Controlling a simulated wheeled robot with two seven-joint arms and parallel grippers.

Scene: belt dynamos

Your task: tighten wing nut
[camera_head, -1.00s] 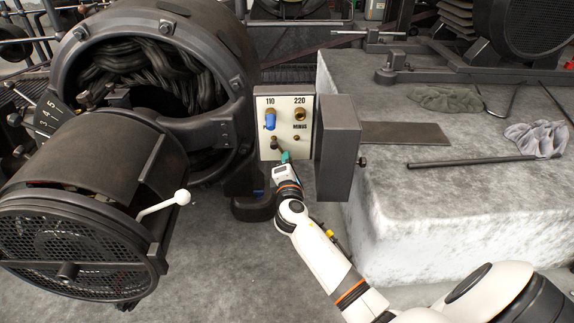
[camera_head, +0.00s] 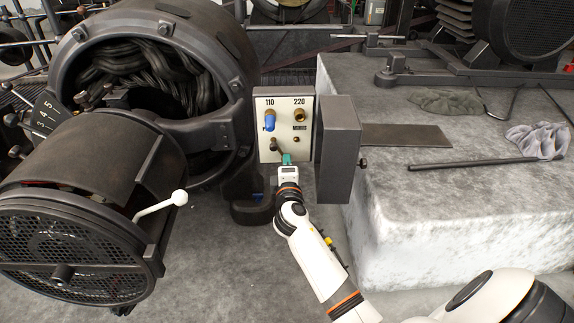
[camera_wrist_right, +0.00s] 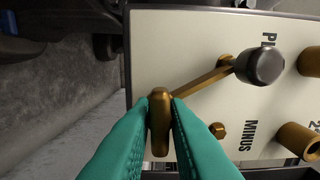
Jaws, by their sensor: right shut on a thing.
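A cream terminal plate (camera_head: 264,104), marked 110, 220 and MINUS, faces me on the machine. My right gripper (camera_head: 286,158) is at its lower edge. In the right wrist view, its teal fingers (camera_wrist_right: 165,112) are shut on a rounded brass piece (camera_wrist_right: 159,140). A brass bar (camera_wrist_right: 203,84) runs from near this piece to a dark knob (camera_wrist_right: 260,65) on the plate. I cannot tell for sure whether the brass piece is the wing nut. A small brass stud (camera_wrist_right: 217,130) stands beside the bar. My left gripper is not in view.
A blue-capped terminal (camera_head: 270,121) and a brass terminal (camera_head: 300,115) sit higher on the plate. A dark box (camera_head: 339,150) stands close right of my gripper. The big round machine (camera_head: 90,200) fills the left. A stone block (camera_head: 440,230) carries rags and a rod.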

